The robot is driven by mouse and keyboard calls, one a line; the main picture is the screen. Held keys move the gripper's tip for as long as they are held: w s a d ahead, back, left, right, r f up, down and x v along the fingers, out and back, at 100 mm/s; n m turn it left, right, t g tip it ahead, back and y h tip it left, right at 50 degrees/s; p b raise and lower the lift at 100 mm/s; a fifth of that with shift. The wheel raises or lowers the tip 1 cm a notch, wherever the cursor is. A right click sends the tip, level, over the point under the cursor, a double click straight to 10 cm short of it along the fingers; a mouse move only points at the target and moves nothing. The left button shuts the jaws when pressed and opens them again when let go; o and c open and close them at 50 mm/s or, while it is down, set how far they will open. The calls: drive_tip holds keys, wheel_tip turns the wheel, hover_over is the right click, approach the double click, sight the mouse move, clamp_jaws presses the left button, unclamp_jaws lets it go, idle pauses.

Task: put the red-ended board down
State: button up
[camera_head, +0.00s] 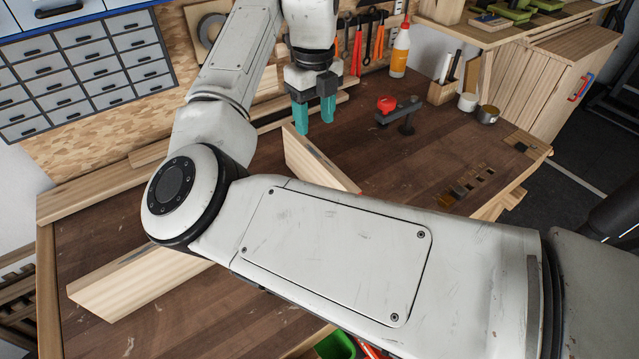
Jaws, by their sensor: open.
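The red-ended board (312,160) is a pale plank on the dark workbench, right of my elbow. A trace of red shows at its lower right end, where my forearm hides the rest. My gripper (314,114) has teal fingers pointing down, spread apart with nothing between them. It is at the board's far end, and the fingertips look just above or beside that end. I cannot tell whether they touch it.
Another pale board (135,287) lies at the front left of the workbench (430,150). A black clamp with a red knob (387,104) stands right of my gripper. Long strips (260,122) lie along the back. A glue bottle (400,52) stands behind.

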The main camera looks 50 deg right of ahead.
sight(317, 154)
drive_tip(key=shift+f+m, duration=0.3)
drive_tip(key=shift+m, duration=0.1)
drive_tip(key=f+p, duration=0.1)
drive_tip(key=f, duration=0.4)
drive_tip(key=f+p, duration=0.1)
drive_tip(key=f, duration=0.4)
drive_tip(key=shift+s+d, duration=0.15)
drive_tip(key=shift+s, duration=0.05)
drive_tip(key=shift+c, duration=0.4)
clamp_jaws()
